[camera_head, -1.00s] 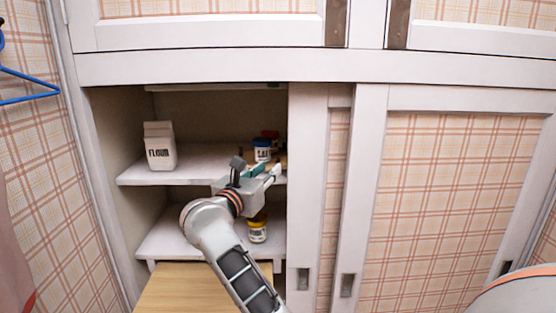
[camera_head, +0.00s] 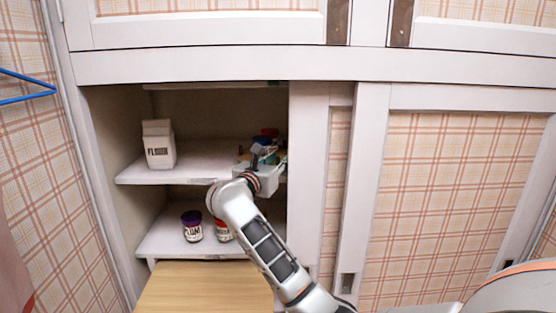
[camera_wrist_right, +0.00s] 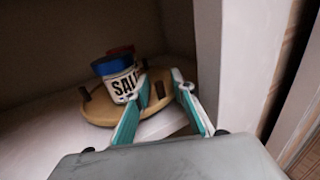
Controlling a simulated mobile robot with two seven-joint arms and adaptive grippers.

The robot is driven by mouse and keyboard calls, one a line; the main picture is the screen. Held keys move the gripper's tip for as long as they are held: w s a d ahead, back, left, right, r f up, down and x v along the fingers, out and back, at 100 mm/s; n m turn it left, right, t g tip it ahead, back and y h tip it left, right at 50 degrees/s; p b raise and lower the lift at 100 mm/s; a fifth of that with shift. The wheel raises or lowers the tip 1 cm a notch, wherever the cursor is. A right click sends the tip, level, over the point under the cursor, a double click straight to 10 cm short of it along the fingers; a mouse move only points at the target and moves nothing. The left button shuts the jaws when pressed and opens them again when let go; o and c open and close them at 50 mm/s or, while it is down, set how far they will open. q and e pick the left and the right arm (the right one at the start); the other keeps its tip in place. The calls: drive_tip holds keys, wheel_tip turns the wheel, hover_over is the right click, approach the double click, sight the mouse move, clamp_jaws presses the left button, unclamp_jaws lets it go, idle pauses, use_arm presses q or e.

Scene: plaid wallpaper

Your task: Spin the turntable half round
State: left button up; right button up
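The turntable (camera_wrist_right: 98,110) is a round tan disc with dark upright pegs, on the cupboard's upper shelf. In the head view it is mostly hidden behind my right gripper (camera_head: 263,160). A blue-lidded jar (camera_wrist_right: 116,79) with partly hidden lettering stands on it, with a red-lidded item (camera_wrist_right: 120,51) behind. In the wrist view my right gripper (camera_wrist_right: 160,80) is open, its teal-padded fingers apart at the disc's near right edge. My left gripper is out of view.
A white flour carton (camera_head: 158,146) stands at the upper shelf's left. A purple-lidded jar (camera_head: 192,227) and a partly hidden jar (camera_head: 222,232) stand on the lower shelf (camera_head: 165,243). The white cupboard frame (camera_head: 308,180) rises close to my right gripper's right.

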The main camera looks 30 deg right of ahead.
clamp_jaws()
drive_tip(key=shift+s+d+b, duration=0.1)
drive_tip(key=shift+d+b, duration=0.2)
drive_tip(key=shift+d, duration=0.25)
drive_tip(key=shift+c, duration=0.3)
unclamp_jaws()
drive_tip(key=shift+o, duration=0.3)
